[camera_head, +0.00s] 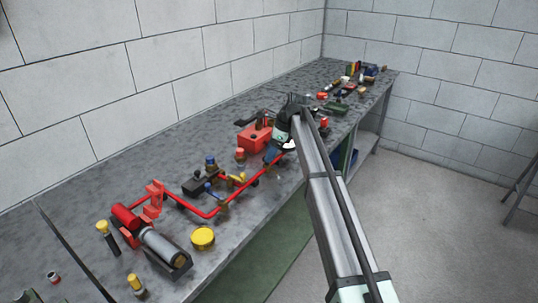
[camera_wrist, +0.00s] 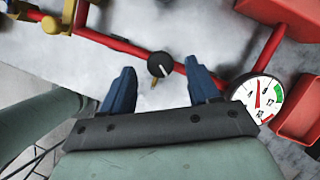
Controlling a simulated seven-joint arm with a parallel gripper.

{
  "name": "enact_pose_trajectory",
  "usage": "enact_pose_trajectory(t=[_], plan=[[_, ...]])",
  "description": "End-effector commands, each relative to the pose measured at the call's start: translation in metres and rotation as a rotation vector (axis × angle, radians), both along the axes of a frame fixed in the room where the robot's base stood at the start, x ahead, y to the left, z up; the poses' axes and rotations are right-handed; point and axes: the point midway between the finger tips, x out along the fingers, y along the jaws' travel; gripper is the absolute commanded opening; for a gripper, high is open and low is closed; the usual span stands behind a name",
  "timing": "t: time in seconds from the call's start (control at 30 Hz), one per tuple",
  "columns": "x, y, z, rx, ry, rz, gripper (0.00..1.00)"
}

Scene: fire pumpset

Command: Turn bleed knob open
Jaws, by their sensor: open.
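The bleed knob appears to be the small black round knob (camera_wrist: 160,64) with a white pointer line, on the red pipe (camera_wrist: 118,43) in the wrist view. A small brass piece shows just below it. My gripper (camera_wrist: 160,68) is open, its two blue fingers on either side of the knob with gaps to both. I cannot tell whether the fingertips are down at the knob's height. In the head view my gripper (camera_head: 273,156) is over the bench's front part by the red pipe (camera_head: 205,214); the knob cannot be made out there.
A white dial gauge (camera_wrist: 258,98) sits close to the right finger. A red box (camera_head: 254,138) stands behind my gripper. Yellow-handled and blue-handled valves (camera_head: 238,179) lie along the pipe to the left. A red-and-grey pump (camera_head: 150,238) and yellow cap (camera_head: 203,238) are nearer.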

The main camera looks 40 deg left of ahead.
Motion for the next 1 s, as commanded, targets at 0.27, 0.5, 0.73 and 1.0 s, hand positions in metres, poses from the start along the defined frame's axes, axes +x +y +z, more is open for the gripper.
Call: enact_pose_trajectory(t=[0.27,0.5,0.73,1.0], plan=[[-0.003,0.006,-0.016,0.0,0.0,0.0,0.61],[-0.003,0.006,-0.017,0.0,-0.001,0.0,0.61],[-0.003,0.006,-0.016,0.0,0.0,0.0,0.43],[-0.003,0.006,-0.016,0.0,0.0,0.0,0.18]])
